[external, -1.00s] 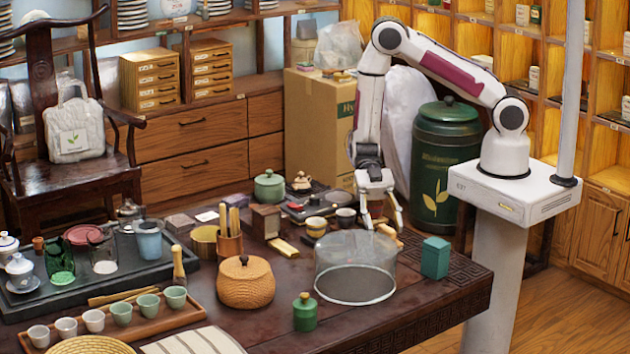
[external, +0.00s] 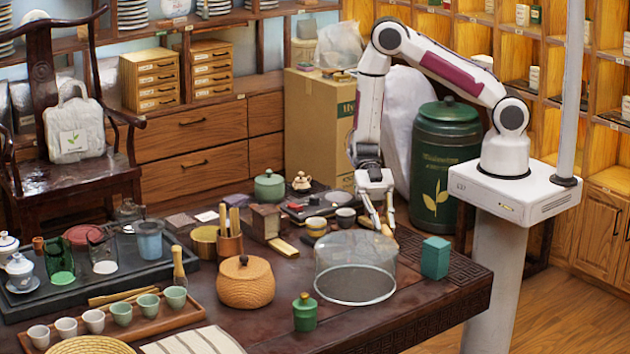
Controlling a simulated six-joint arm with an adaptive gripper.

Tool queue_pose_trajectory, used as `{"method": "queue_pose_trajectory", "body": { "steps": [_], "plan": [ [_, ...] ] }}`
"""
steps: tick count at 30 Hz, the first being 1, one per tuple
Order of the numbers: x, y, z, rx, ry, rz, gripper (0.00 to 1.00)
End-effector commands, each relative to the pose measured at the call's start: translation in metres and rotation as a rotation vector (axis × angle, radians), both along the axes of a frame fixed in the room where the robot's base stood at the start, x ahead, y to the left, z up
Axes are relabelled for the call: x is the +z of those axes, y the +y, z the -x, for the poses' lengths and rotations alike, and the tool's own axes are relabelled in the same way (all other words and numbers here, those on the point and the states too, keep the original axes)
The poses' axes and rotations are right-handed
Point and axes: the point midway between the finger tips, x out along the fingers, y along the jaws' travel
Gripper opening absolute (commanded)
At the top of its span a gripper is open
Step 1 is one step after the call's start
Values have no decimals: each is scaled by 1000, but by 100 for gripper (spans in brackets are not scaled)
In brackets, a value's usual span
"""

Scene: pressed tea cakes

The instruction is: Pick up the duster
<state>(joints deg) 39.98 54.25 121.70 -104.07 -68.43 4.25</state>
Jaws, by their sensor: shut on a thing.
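My gripper (external: 383,222) points down at the back right part of the dark table, just behind the clear glass cover. Its fingers are closed on a small light-wood piece (external: 387,231), which appears to be the duster's handle. Only this tan end shows between and below the fingertips. The rest of the duster is hidden by the fingers and the cover, and I cannot tell whether it touches the table.
The clear round cover (external: 355,268) stands close in front of my gripper. A woven lidded jar (external: 246,283) and a small green jar (external: 305,312) stand nearer the front.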

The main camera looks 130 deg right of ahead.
Motion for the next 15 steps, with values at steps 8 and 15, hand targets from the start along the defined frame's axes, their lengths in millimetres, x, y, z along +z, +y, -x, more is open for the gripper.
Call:
{"method": "queue_pose_trajectory", "body": {
  "steps": [8,15],
  "plan": [
    [5,0,0,0,-1,0,0],
    [21,0,-1,0,-3,1,0]
  ]
}}
